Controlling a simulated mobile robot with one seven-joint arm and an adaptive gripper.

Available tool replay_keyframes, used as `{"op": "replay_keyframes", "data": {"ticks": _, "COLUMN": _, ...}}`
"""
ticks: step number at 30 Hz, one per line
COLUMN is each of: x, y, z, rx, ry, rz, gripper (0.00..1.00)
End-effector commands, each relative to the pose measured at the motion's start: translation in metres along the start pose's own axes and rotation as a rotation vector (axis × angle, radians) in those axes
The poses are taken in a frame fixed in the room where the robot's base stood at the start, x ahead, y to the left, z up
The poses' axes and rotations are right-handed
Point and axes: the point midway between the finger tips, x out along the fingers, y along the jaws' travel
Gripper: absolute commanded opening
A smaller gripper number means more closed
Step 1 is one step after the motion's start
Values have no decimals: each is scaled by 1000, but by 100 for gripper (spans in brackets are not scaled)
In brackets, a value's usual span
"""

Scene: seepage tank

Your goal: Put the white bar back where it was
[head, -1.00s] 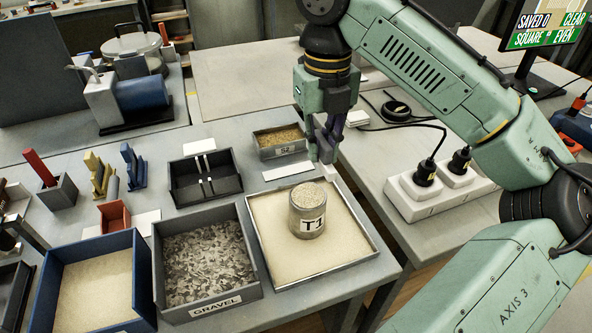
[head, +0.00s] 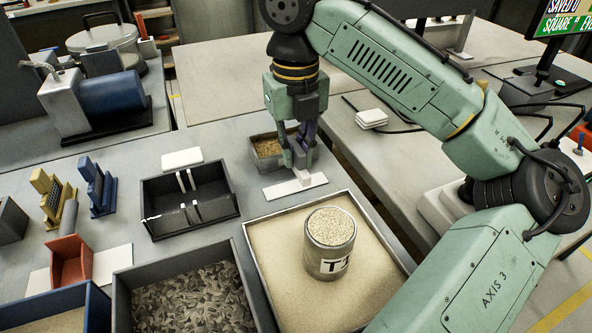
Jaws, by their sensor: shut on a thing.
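My gripper (head: 300,165) points down and is shut on a small white bar (head: 304,178), of which only the lower end shows below the fingers. The bar is over the right part of a flat white strip (head: 280,192) on the bench. I cannot tell whether the bar touches the strip. A dark divided tray (head: 165,228) to the left has several thin white pieces in its middle. The rest of the held bar is hidden by the fingers.
A sand-filled tray (head: 262,262) with a tin marked T1 (head: 330,243) stands in front. A small box of grain (head: 266,150) is just behind my gripper. A gravel box (head: 190,290) is front left. Bare bench lies between the dark tray and the strip.

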Motion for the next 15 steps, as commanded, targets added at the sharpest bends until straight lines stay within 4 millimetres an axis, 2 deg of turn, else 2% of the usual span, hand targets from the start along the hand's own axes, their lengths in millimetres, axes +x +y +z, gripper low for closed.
{"op": "replay_keyframes", "data": {"ticks": 5, "x": 13, "y": -1, "z": 0, "rx": 1, "ry": 1, "rz": -1, "gripper": 0}}
{"op": "replay_keyframes", "data": {"ticks": 11, "x": 40, "y": -1, "z": -1, "rx": 1, "ry": 0, "rz": -3, "gripper": 0}}
{"op": "replay_keyframes", "data": {"ticks": 15, "x": 43, "y": 0, "z": 0, "rx": 0, "ry": -1, "rz": -1, "gripper": 0}}
